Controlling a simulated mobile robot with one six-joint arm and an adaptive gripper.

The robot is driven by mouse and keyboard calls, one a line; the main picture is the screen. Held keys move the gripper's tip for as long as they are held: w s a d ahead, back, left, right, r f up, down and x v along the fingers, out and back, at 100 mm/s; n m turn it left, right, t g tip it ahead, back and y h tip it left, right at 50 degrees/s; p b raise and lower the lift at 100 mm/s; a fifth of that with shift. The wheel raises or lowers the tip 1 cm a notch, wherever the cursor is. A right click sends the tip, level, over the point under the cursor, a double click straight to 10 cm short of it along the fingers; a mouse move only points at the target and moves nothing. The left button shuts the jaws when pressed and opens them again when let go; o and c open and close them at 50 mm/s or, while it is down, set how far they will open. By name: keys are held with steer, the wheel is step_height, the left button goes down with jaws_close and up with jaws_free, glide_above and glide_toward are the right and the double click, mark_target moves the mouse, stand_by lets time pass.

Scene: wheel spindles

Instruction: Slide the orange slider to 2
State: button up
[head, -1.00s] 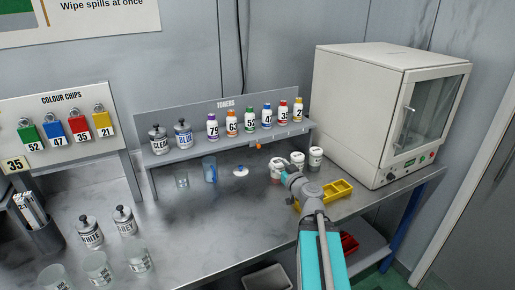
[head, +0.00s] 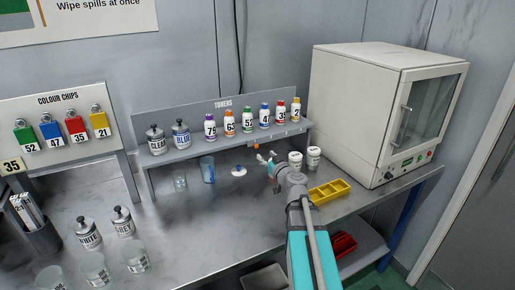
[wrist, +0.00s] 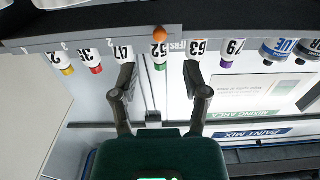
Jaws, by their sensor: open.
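The orange slider is a small round orange knob (head: 257,146) on the front edge of the grey toner shelf (head: 178,155). In the wrist view the knob (wrist: 159,34) sits at the top, at the shelf edge near the bottle marked 52. My gripper (head: 267,158) is just in front of and below the knob in the head view. In the wrist view its two fingers (wrist: 159,76) are spread apart, one on each side of the knob's line, with nothing held. The scale marks are too small to read fully; a 3 shows left of the knob.
Numbered toner bottles (head: 230,122) stand on the shelf above. White lidded tubs (head: 314,157) and a yellow tray (head: 329,191) are right of my arm. A blue cup (head: 208,170) and a white-and-blue item (head: 239,170) stand to the left. A white oven (head: 350,100) fills the right end.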

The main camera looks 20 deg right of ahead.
mark_target(257, 147)
steer(key=w, duration=0.7)
steer(key=shift+w+a, duration=0.1)
steer(key=shift+w, duration=0.1)
jaws_close()
